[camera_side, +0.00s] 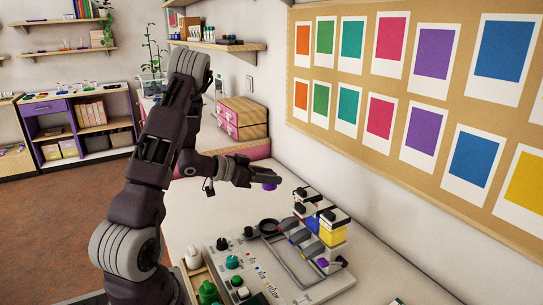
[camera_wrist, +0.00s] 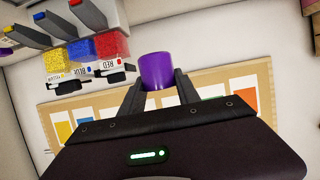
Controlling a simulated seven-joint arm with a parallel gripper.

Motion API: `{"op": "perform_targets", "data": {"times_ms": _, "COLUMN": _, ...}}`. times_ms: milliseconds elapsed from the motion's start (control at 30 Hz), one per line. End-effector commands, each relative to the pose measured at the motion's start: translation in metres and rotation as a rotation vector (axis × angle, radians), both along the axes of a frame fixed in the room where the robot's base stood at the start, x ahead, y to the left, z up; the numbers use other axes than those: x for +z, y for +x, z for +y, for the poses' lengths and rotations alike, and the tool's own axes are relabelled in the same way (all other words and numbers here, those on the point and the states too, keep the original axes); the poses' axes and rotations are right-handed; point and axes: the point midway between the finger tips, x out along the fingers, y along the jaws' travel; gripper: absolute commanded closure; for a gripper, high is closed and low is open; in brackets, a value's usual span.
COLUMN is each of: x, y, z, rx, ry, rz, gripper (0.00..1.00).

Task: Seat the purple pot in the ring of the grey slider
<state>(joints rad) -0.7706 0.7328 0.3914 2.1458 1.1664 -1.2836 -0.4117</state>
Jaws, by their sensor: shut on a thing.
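The purple pot (camera_side: 269,186) is held at the tip of my gripper (camera_side: 262,180), in the air above the worktop and behind the board. In the wrist view the pot (camera_wrist: 157,69) sits between the two dark fingers of my gripper (camera_wrist: 158,88), which are shut on it. A dark grey ring (camera_side: 269,226) lies at the far edge of the light board (camera_side: 222,258), lower in the side view than the pot and apart from it. A grey rectangular frame (camera_side: 283,262) runs from near the ring. The ring is not clearly seen in the wrist view.
Dispensers with red (camera_wrist: 112,45), blue (camera_wrist: 80,50) and yellow (camera_wrist: 54,60) beads stand beside the ring, close to the pot's right in the side view. A pink drawer box (camera_side: 240,118) stands at the back.

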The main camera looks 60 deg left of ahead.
Motion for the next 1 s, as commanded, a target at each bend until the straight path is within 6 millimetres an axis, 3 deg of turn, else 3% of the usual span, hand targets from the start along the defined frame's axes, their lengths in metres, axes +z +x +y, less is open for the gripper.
{"op": "perform_targets", "data": {"times_ms": 100, "x": -0.041, "y": -0.001, "z": 0.0, "rx": 0.0, "ry": -0.006, "rz": 0.006, "gripper": 1.0}}
{"op": "perform_targets", "data": {"times_ms": 200, "x": -0.064, "y": -0.001, "z": 0.0, "rx": 0.001, "ry": -0.003, "rz": 0.004, "gripper": 1.0}}
{"op": "perform_targets", "data": {"times_ms": 700, "x": -0.116, "y": 0.0, "z": 0.0, "rx": 0.0, "ry": 0.001, "rz": 0.001, "gripper": 1.0}}
{"op": "perform_targets", "data": {"times_ms": 1000, "x": -0.131, "y": 0.0, "z": 0.001, "rx": 0.001, "ry": 0.002, "rz": 0.0, "gripper": 1.0}}
